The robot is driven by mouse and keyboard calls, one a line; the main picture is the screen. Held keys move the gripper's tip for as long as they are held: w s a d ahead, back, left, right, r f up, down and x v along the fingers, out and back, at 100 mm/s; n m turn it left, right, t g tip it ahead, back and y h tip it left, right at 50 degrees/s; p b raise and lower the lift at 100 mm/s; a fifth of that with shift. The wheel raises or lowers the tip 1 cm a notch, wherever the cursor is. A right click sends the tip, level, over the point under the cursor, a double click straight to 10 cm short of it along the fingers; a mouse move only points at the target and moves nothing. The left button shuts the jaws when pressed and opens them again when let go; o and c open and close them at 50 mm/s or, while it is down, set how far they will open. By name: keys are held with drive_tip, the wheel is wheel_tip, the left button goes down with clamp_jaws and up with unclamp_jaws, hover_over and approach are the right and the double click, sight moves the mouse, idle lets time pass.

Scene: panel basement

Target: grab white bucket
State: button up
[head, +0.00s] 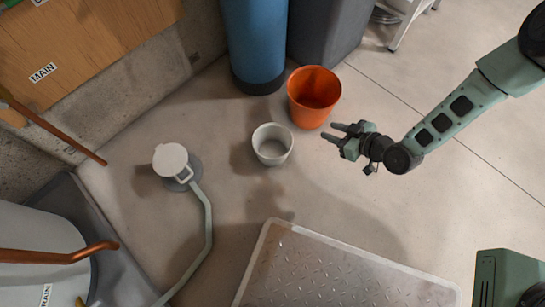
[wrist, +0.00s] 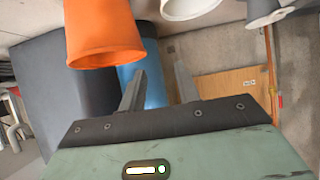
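The white bucket (head: 272,146) stands upright and empty on the concrete floor near the middle of the head view. In the wrist view only part of the white bucket (wrist: 188,8) shows, cut off by the top edge. My gripper (head: 335,132) is to the right of the bucket in the head view, apart from it, with its fingers pointing toward it. In the wrist view the two fingers of my gripper (wrist: 160,82) are spread with nothing between them.
An orange bucket (head: 314,97) stands close behind and right of the white one. A blue cylinder (head: 254,40) and grey bin (head: 327,28) are behind. A white-topped item (head: 172,160) with a pipe is at left. A metal tread plate (head: 330,275) lies in front.

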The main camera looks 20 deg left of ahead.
drive_tip(key=t+y+b, duration=0.1)
drive_tip(key=b, duration=0.2)
approach(284, 128)
drive_tip(key=b+x, duration=0.3)
drive_tip(key=b, duration=0.2)
drive_tip(key=b+x, duration=0.4)
drive_tip(key=b, duration=0.1)
drive_tip(key=shift+d+f+b, duration=0.15)
drive_tip(key=shift+f+b, duration=0.05)
drive_tip(key=shift+b, duration=0.15)
drive_tip(key=shift+w+a, duration=0.15)
drive_tip(key=shift+a, duration=0.2)
drive_tip(key=shift+r, duration=0.1)
clamp_jaws()
